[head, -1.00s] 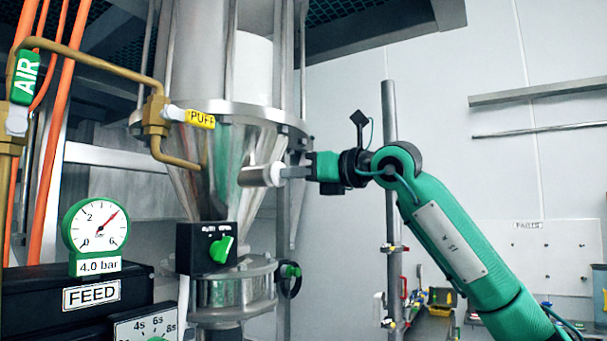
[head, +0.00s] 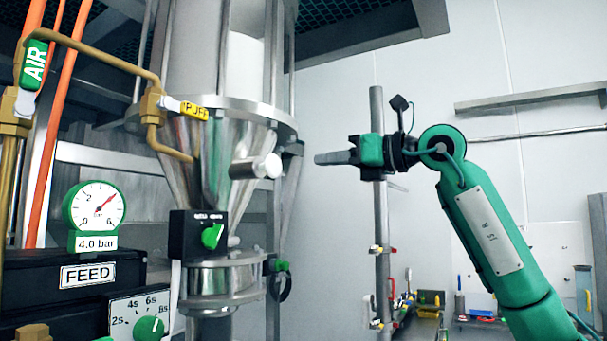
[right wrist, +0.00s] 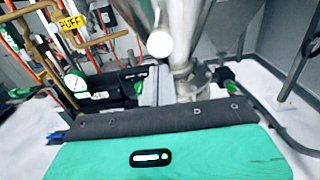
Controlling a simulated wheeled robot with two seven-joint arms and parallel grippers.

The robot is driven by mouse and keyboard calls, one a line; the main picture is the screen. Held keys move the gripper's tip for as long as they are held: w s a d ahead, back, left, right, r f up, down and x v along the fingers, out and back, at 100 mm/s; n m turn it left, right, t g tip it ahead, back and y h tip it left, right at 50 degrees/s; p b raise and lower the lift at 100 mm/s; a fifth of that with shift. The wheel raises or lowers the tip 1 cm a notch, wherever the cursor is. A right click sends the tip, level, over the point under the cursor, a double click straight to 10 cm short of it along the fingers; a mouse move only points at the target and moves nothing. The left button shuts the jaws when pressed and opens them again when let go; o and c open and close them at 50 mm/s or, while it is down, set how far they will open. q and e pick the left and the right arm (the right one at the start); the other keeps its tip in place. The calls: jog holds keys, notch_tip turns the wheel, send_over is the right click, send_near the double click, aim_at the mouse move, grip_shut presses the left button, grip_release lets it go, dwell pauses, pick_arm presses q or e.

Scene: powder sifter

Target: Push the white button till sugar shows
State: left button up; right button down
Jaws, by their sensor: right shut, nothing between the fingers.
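The steel sifter cone (head: 215,160) hangs at centre left in the head view. A short stub with a round white button face (head: 270,166) sticks out of its right side. The same white face (right wrist: 160,43) shows in the right wrist view, beyond my fingers. My right gripper (head: 318,158) is shut and empty, to the right of the button with a clear gap. It also shows in the right wrist view (right wrist: 155,82). My left gripper is not in view. A glassy section (head: 220,281) sits below the cone; I cannot make out sugar in it.
A black box with a green knob (head: 212,236) sits on the cone's lower front. The FEED box (head: 88,276), pressure gauge (head: 95,205) and PUFF valve (head: 155,108) are at left. A grey upright pole (head: 378,230) stands behind my right gripper.

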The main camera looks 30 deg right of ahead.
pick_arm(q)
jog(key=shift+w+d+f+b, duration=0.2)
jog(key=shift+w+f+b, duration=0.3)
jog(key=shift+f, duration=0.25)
pick_arm(e)
jog(key=v, duration=0.3)
jog(key=shift+d+f, duration=0.1)
jog(key=shift+d, duration=0.1)
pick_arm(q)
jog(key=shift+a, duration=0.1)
pick_arm(e)
jog(key=shift+s, duration=0.15)
dwell(0.7)
